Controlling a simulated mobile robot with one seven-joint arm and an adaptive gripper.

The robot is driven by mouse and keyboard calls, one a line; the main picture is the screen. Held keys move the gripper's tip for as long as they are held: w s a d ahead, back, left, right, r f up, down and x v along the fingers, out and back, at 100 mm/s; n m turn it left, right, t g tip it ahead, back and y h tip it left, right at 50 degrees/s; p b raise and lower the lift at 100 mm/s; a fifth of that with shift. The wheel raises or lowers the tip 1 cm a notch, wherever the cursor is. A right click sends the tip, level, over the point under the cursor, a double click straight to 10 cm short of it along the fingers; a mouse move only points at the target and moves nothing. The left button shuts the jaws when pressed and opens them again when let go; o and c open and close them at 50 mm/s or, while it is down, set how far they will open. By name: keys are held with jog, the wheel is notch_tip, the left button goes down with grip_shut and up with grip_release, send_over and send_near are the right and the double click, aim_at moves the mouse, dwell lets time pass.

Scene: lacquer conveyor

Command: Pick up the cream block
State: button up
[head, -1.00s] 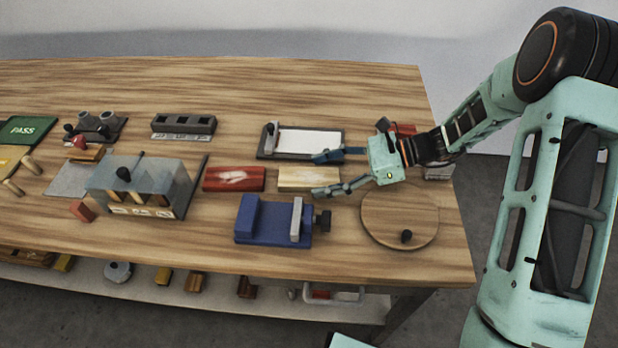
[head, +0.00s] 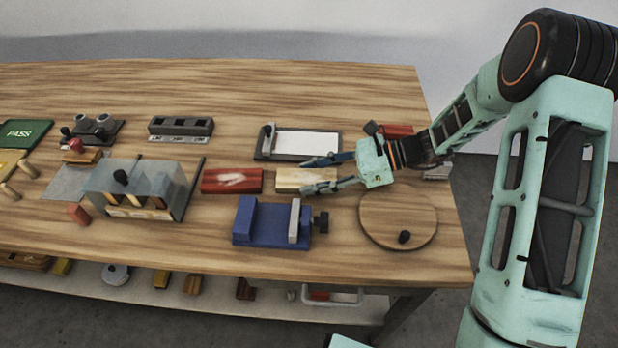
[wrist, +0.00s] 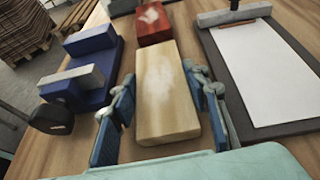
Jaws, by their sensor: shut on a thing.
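The cream block (head: 290,180) lies on the wooden table, just right of the red block (head: 231,181). It has a pale patch on top. My gripper (head: 306,176) reaches in from the right, with one blue-padded finger along each long side of the block. In the wrist view the cream block (wrist: 166,100) runs away from me between the fingers of my gripper (wrist: 160,90). The gripper is shut on it. The block appears to rest on the table; any lift cannot be told.
A blue vise (head: 262,222) stands in front of the block. A clipboard with white paper (head: 308,143) lies behind it. A round wooden board (head: 390,225) with a black knob is at the right. The red block touches or nearly touches the cream block's far end in the wrist view (wrist: 153,22).

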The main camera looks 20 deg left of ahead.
jog(key=shift+r, duration=0.1)
jog(key=shift+r, duration=0.6)
jog(key=s+d+r+p, duration=0.1)
jog(key=s+d+r, duration=0.4)
jog(key=s+r, duration=0.75)
jog(key=w+d+f+m+t, duration=0.2)
jog(key=w+d+m+t, duration=0.4)
jog(key=w+d, duration=0.55)
jog(key=w+d+f+m+t+h, duration=0.1)
jog(key=w+d+m+t, duration=0.2)
jog(key=w+d, duration=0.35)
jog(key=w+d+m+t+h, duration=0.15)
jog(key=w+d+t, duration=0.25)
jog(key=d, duration=0.5)
jog(key=shift+m+y, duration=0.45)
jog(key=r+p, duration=0.2)
jog(key=p, duration=0.4)
jog(key=r+p, duration=0.3)
jog(key=p, duration=0.3)
jog(key=shift+s+a+r, duration=0.15)
jog(key=shift+s+r, duration=0.05)
jog(key=shift+r, duration=0.15)
jog(key=shift+a+f, duration=0.1)
jog(key=shift+a, duration=0.05)
